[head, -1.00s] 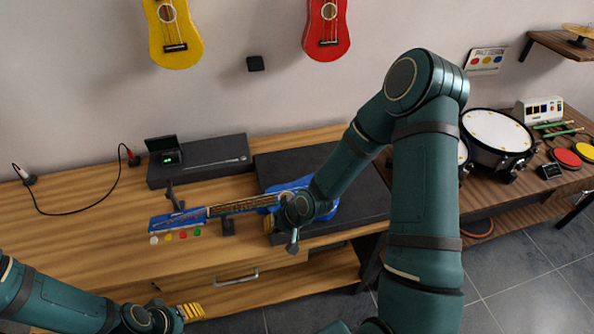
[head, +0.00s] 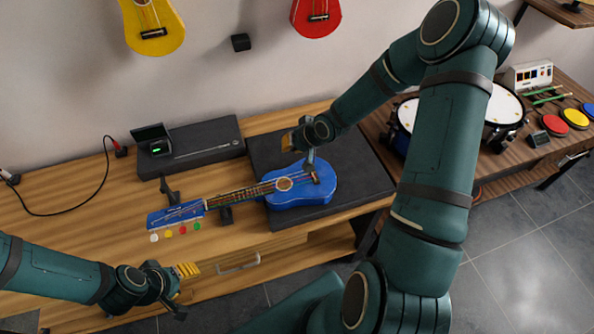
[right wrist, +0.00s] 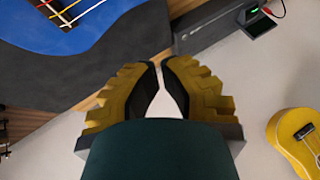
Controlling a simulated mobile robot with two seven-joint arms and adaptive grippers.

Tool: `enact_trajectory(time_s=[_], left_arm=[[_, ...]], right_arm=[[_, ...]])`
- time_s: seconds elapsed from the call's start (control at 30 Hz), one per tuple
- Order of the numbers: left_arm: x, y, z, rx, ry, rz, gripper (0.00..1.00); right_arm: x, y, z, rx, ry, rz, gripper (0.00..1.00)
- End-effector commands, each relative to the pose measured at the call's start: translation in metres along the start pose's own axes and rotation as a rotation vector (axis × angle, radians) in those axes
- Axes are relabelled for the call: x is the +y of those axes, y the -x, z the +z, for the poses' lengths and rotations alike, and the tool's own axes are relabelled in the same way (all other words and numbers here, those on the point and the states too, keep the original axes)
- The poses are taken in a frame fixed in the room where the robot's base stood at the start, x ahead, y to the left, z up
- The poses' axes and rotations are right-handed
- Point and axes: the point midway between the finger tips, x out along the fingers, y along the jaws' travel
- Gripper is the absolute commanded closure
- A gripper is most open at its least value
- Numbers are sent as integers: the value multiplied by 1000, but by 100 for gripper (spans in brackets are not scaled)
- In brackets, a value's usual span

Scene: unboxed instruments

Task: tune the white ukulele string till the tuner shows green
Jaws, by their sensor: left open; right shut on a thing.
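The blue ukulele (head: 301,193) lies with its body on a dark mat and its neck pointing left; its body also shows in the right wrist view (right wrist: 48,36). The white peg (head: 154,238) is leftmost of the coloured pegs at the headstock. The tuner (head: 153,141) stands on a black case with small green marks lit on its dark screen. My left gripper (head: 188,270) is open, in front of the headstock and apart from the pegs. My right gripper (head: 288,143) is behind the ukulele body, clear of the strings. Its fingertips (right wrist: 164,65) are nearly together; what they hold cannot be made out.
The long black case (head: 205,146) lies at the back of the wooden bench. A neck support (head: 225,214) stands under the neck. A red-plugged cable (head: 75,212) curves at the left. A yellow ukulele (head: 155,25) hangs on the wall. Drums (head: 500,108) stand at right.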

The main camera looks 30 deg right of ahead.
Motion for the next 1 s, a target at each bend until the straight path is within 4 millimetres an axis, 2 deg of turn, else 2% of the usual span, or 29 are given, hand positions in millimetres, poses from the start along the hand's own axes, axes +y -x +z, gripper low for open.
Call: enact_trajectory(time_s=[0.17,0.33,0.7,1.0], left_arm=[[0,0,0,0,0,0,53],[0,-1,0,1,0,0,53],[-13,-34,5,2,4,-3,53],[-17,-46,6,4,4,-6,53]], right_arm=[[2,-5,3,-2,-1,0,100],[9,-20,12,-3,0,-1,100],[32,-60,32,-1,0,0,100],[38,-70,38,0,-1,0,100]])
